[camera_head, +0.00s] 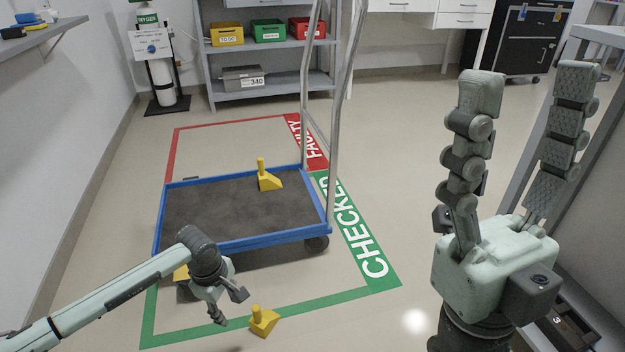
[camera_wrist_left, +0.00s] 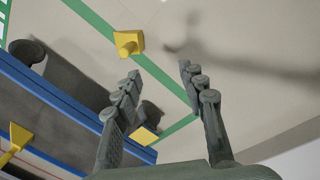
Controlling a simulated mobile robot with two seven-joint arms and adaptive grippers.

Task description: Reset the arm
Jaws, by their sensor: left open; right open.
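My left gripper (camera_head: 231,308) hangs low over the floor at the near edge of the blue-rimmed cart, fingers apart and empty. In the left wrist view its two fingers (camera_wrist_left: 160,74) are spread with only floor between them. My right gripper (camera_head: 530,82) is raised at the right with its fingers pointing up, spread and empty. A yellow wedge (camera_head: 263,321) with a knob lies on the floor just right of the left gripper; it also shows in the left wrist view (camera_wrist_left: 128,42), beyond the fingertips.
The flat cart (camera_head: 270,238) with a tall metal handle stands within the red and green floor outline. Another yellow wedge (camera_head: 268,180) sits on its deck. A third yellow piece (camera_head: 181,272) is partly hidden by my left arm. A shelf (camera_head: 285,87) with bins stands behind.

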